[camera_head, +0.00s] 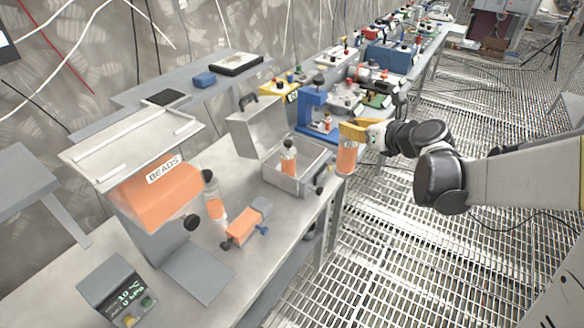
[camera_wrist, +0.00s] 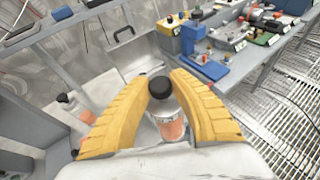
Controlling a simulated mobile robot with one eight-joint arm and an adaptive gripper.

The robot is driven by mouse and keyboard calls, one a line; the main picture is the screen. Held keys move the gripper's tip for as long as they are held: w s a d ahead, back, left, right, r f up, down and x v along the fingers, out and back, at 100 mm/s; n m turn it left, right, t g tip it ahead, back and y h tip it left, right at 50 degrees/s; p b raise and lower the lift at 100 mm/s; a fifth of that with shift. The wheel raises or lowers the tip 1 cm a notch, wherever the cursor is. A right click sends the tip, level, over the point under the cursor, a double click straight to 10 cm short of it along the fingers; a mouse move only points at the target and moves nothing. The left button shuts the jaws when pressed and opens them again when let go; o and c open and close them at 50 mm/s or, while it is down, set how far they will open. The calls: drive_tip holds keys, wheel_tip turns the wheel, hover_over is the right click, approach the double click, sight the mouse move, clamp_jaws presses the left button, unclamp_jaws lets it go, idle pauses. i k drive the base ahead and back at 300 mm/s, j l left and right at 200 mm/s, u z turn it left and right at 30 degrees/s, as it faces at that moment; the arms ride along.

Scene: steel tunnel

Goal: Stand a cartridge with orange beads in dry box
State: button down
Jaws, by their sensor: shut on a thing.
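My gripper (camera_head: 360,130) has yellow fingers shut around a clear cartridge with orange beads (camera_head: 347,157). It holds the cartridge roughly upright, to the right of the dry box and beyond the bench's edge. In the wrist view the cartridge's black cap and orange beads (camera_wrist: 172,130) show between the fingers (camera_wrist: 160,95). The dry box (camera_head: 276,180) is an open metal box with its lid (camera_head: 255,127) raised. Another capped cartridge with orange beads (camera_head: 288,160) stands inside it. A third cartridge (camera_head: 215,203) stands on the bench by the bead dispenser.
The orange BEADS dispenser (camera_head: 155,195) stands at the left of the bench (camera_head: 262,262). An orange and grey clamp-like piece (camera_head: 243,228) lies in front of it. A blue device (camera_head: 312,112) stands beyond the dry box. The grated floor at the right is largely open.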

sight(301, 165)
drive_tip(key=i+j, duration=0.25)
drive_tip(key=i, duration=0.15)
drive_tip(key=i+j, duration=0.3)
drive_tip(key=i, duration=0.1)
